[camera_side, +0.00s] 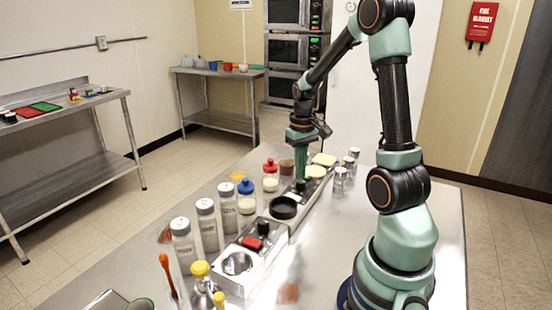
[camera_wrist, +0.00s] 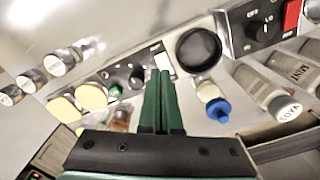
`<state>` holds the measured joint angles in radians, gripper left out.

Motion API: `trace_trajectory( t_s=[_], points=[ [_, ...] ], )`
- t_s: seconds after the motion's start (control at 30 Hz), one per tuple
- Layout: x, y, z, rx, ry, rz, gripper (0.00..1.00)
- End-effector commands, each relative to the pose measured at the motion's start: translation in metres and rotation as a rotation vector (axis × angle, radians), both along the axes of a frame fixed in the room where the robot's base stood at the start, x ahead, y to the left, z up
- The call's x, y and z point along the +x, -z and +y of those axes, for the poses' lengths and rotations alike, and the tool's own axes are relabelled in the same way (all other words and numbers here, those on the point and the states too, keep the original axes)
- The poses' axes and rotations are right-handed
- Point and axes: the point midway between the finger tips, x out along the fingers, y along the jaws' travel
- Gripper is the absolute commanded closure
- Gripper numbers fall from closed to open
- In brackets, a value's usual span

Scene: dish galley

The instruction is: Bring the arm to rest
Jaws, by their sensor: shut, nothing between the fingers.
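My arm rises from its base at the right of the side view and bends over the steel table (camera_side: 345,245). My gripper (camera_side: 301,176) points down over the long metal tray or panel behind the black round dish (camera_side: 283,208). In the wrist view my gripper's green fingers (camera_wrist: 160,75) are together with nothing between them, beside the black dish (camera_wrist: 198,49). I cannot tell whether the fingertips touch the panel.
A blue-capped bottle (camera_side: 246,196), a red-capped bottle (camera_side: 270,176) and several labelled shakers (camera_side: 206,223) stand left of the panel. Metal-topped jars (camera_side: 340,180) stand to its right. A device with a red switch (camera_side: 252,243) is nearer. Bare table lies at front right.

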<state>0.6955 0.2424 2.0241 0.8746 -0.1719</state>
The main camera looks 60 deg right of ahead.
Motion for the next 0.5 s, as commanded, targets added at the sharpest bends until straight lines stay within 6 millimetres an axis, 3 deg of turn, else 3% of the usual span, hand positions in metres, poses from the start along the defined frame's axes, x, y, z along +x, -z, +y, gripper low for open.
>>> trace_trajectory(
  t_s=[0.27, 0.37, 0.5],
  points=[
    [0.007, -0.011, 0.012, -0.016, -0.028, -0.021, 1.00],
    [0.017, -0.030, 0.034, -0.043, -0.078, -0.059, 1.00],
    [0.028, -0.062, 0.081, -0.087, -0.176, -0.140, 1.00]
  ],
)
